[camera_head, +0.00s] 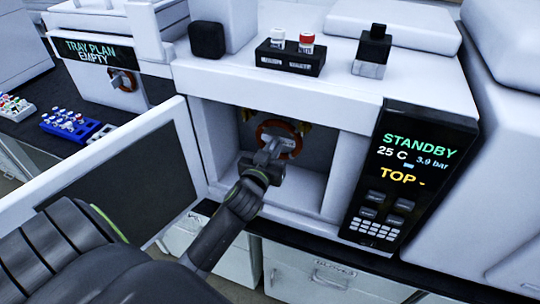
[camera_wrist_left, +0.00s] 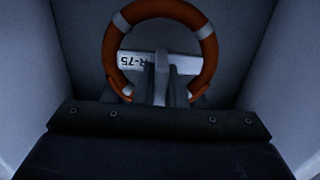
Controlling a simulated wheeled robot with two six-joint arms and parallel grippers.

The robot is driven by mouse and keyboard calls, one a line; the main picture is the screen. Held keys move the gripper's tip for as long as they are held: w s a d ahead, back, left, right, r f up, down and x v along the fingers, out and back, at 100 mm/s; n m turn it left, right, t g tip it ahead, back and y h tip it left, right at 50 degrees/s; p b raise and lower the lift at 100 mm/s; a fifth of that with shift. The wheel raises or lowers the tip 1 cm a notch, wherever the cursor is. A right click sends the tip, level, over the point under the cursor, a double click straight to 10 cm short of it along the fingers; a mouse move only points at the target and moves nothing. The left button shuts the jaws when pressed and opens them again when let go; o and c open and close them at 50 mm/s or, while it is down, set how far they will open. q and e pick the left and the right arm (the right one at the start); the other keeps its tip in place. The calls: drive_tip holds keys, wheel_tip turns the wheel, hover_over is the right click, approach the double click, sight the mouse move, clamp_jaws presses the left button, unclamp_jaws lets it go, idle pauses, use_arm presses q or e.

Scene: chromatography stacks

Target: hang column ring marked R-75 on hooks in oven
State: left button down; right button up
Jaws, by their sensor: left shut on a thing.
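The orange column ring (camera_head: 292,132) is inside the open oven (camera_head: 327,200), upright near the back wall. In the left wrist view the ring (camera_wrist_left: 207,50) has pale bands and a pale crossbar marked R-75 (camera_wrist_left: 128,61). My left gripper (camera_head: 271,148) reaches into the oven and is shut on the ring at its crossbar, and its fingers (camera_wrist_left: 160,82) cover the middle of the bar. My right gripper is out of view.
The oven door (camera_head: 172,168) stands open at the left, beside my arm. The control panel (camera_head: 413,180) reads STANDBY, 25 C.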

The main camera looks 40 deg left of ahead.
sight(279, 137)
use_arm(q)
drive_tip(key=shift+b+x, duration=0.5)
drive_tip(key=shift+x, duration=1.85)
drive_tip(key=shift+s, duration=0.15)
drive_tip(key=shift+f+b, duration=0.6)
drive_tip(key=shift+f, duration=0.05)
drive_tip(key=c, duration=1.4)
unclamp_jaws()
drive_tip(key=shift+p+v, duration=0.6)
drive_tip(key=shift+v, duration=1.9)
drive_tip(key=shift+p+v, duration=0.35)
drive_tip(key=shift+v, duration=2.2)
